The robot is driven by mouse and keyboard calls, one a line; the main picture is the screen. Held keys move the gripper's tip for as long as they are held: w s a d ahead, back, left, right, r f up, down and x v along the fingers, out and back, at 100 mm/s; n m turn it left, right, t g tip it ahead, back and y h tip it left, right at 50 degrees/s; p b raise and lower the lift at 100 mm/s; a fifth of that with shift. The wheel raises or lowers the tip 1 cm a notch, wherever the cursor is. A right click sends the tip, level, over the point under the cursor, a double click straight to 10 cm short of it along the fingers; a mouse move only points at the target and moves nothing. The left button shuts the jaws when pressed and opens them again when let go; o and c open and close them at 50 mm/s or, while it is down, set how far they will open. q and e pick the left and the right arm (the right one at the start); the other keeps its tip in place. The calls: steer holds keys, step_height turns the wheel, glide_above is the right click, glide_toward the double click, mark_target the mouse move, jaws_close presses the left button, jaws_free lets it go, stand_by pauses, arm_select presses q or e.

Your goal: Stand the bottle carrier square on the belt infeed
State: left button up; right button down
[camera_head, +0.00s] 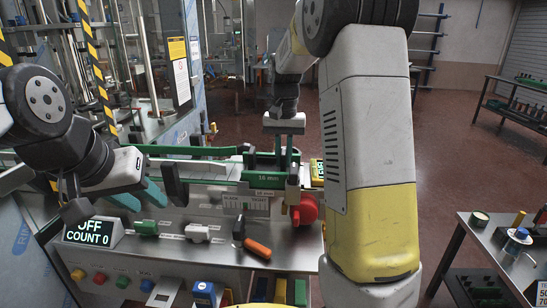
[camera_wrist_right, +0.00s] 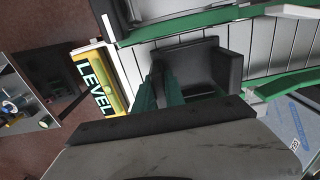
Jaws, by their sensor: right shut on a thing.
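The bottle carrier appears to be the dark grey piece (camera_wrist_right: 228,70) in the right wrist view, at the belt infeed (camera_wrist_right: 285,45). Its dark side (camera_head: 266,159) shows only in part in the head view. My right gripper (camera_head: 285,158) points down over the belt's right end, its green fingers shut on the carrier; they also show in the right wrist view (camera_wrist_right: 172,85). The carrier's base is hidden, so I cannot tell whether it sits flat or square. My left gripper (camera_head: 142,196) is open and empty, its teal fingers apart at the belt's left end.
A yellow LEVEL display (camera_wrist_right: 97,85) stands beside the infeed. A side table (camera_head: 488,250) stands at right across open floor.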

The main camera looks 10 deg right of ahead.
steer(key=shift+f, duration=0.15)
steer(key=c, duration=1.4)
jaws_free()
step_height(320, 180, up, 12)
steer(key=shift+s, duration=0.1)
steer(key=s+a+f+n+t+y, duration=0.1)
steer(key=s+f+n+t, duration=0.1)
steer(key=s, duration=1)
steer(key=s+a+f+n+t+y, duration=0.1)
steer(key=s+f+t, duration=0.2)
steer(key=s, duration=0.9)
steer(key=shift+n+t, duration=0.4)
steer(key=shift+t, duration=0.2)
steer(key=shift+a, duration=0.1)
